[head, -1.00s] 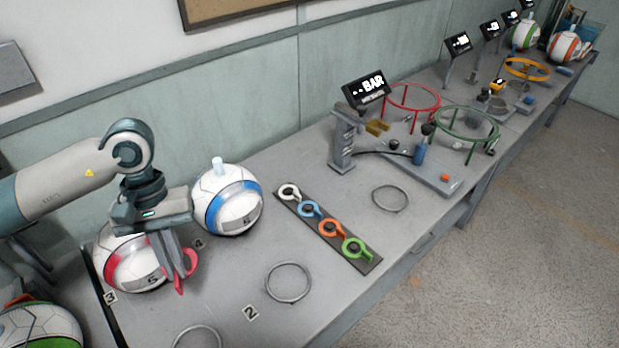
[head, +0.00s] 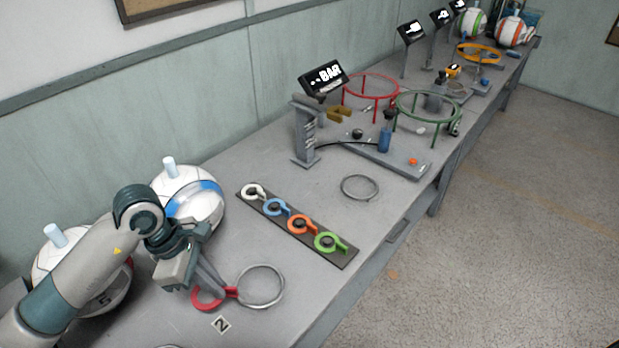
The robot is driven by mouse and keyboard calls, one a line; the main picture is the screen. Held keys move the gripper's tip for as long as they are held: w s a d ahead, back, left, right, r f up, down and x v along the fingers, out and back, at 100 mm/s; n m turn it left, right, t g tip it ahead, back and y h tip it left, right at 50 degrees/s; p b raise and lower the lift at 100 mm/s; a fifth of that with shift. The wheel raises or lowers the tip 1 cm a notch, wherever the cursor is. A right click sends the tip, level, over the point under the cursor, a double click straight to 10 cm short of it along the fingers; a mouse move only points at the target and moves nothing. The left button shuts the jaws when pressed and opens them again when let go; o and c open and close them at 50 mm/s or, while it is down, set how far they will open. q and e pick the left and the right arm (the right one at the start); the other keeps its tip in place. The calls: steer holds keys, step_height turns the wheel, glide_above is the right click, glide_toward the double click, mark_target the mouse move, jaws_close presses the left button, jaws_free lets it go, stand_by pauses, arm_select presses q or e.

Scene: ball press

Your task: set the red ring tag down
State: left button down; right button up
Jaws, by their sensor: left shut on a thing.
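The red ring tag (head: 206,301) is in the head view at lower left, low over the grey bench or touching it; I cannot tell which. Its ring lies left of a thin metal ring (head: 261,287), and its handle end reaches that ring's left edge. My left gripper (head: 228,293) is shut on the red ring tag, with its fingers pointing down and to the right. The fingers hide part of the tag. My right gripper is not in view.
A dark strip (head: 345,259) holds white, blue, orange and green ring tags. Two white balls, one with a blue band (head: 199,210), stand behind my left arm. Another metal ring (head: 360,188) and a press stand farther back.

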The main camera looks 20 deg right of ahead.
arm_select(q)
steer(key=shift+d+f+n, duration=0.25)
steer(key=shift+f+n, duration=0.1)
steer(key=shift+n, duration=0.05)
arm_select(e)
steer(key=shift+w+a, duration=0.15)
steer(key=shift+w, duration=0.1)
